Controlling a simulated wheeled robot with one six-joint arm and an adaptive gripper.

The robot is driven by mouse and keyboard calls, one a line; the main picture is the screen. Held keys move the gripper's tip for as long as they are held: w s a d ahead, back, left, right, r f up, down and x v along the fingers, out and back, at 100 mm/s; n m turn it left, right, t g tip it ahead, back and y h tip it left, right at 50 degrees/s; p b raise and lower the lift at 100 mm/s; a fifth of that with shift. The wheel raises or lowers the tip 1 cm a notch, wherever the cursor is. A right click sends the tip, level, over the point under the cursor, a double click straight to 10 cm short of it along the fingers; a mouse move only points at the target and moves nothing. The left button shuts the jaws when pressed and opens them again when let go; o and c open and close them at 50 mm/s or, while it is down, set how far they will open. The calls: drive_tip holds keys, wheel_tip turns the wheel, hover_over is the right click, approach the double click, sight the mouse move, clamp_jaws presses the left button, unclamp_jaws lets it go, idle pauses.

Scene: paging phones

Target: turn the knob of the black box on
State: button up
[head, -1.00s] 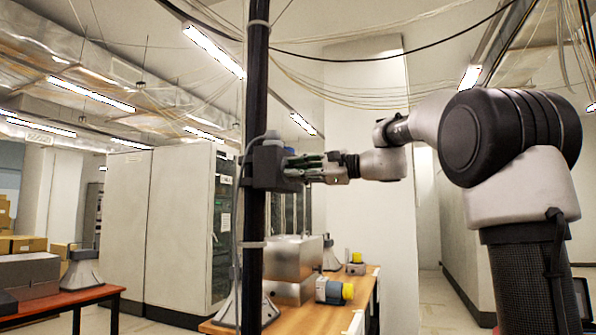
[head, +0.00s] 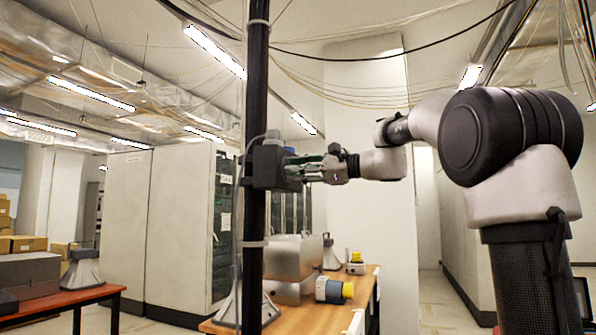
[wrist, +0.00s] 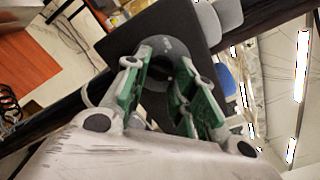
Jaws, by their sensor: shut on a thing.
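The black box (head: 268,168) is fixed to a dark upright pole, left of the picture's middle in the head view. In the wrist view the black box (wrist: 122,30) looks like a tilted dark plate, with the round dark knob (wrist: 172,38) on its face. My gripper (head: 302,169) reaches the box's right side from the right, roughly level. In the wrist view my gripper (wrist: 165,72) has its green and grey fingers on either side of the knob, shut on it. The fingers and their shadow partly hide the knob.
The dark pole (head: 257,80) runs top to bottom, with a thin cable beside it. Below stands a wooden table (head: 290,322) with metal boxes (head: 292,258) and a yellow-ended device (head: 333,290). Tall cabinets (head: 180,225) stand behind, left. A red-brown table (head: 75,300) is at far left.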

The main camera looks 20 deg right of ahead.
drive_tip(key=o, duration=1)
drive_tip(key=shift+o, duration=0.2)
drive_tip(key=shift+d, duration=0.1)
drive_tip(key=v, duration=1.2)
